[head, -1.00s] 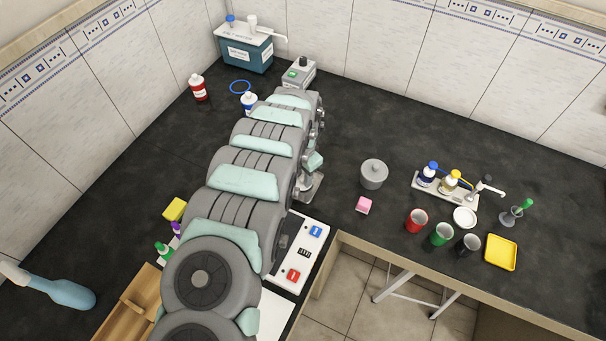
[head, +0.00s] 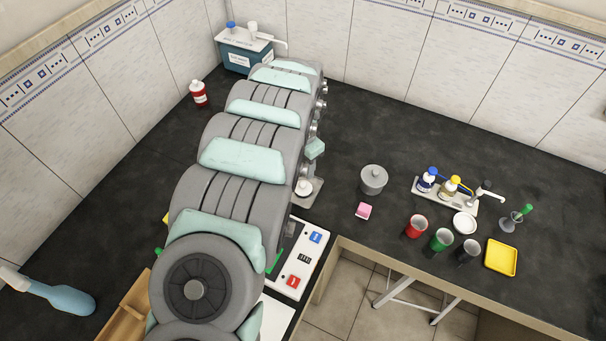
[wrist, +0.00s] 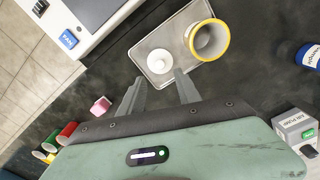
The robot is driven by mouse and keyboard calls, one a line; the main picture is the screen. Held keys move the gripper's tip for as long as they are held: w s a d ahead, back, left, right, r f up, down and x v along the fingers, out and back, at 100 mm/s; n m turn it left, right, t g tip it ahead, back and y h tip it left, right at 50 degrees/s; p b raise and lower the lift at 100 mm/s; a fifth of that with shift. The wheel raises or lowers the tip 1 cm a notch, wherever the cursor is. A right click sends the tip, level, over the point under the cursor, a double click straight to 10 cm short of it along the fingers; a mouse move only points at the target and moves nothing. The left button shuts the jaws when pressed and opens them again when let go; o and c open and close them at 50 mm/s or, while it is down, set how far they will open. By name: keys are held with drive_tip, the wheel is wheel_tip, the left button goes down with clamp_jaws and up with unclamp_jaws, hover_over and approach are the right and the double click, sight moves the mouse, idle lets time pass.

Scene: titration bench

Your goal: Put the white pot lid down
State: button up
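The white pot lid (wrist: 156,61) is a small round white piece with a raised knob. It rests on a grey metal tray (wrist: 151,44) in the wrist view. In the head view a white knobbed piece (head: 304,187) shows on the tray (head: 313,196) beside my arm. My gripper (wrist: 160,76) is open, its two fingers apart with nothing visible between them. The lid lies just beyond the fingertips, apart from them as far as I can tell. A pot with a yellow rim (wrist: 209,40) stands at the tray's right side. My arm hides my fingers in the head view.
Red (head: 416,226), green (head: 441,239) and dark cups stand further right. A white device with blue and red buttons (head: 298,262) is near the front edge.

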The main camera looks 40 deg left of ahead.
wheel_tip(320, 180, up, 4)
drive_tip(key=p, duration=0.2)
drive_tip(key=shift+r+p, duration=0.2)
drive_tip(key=shift+p, duration=0.1)
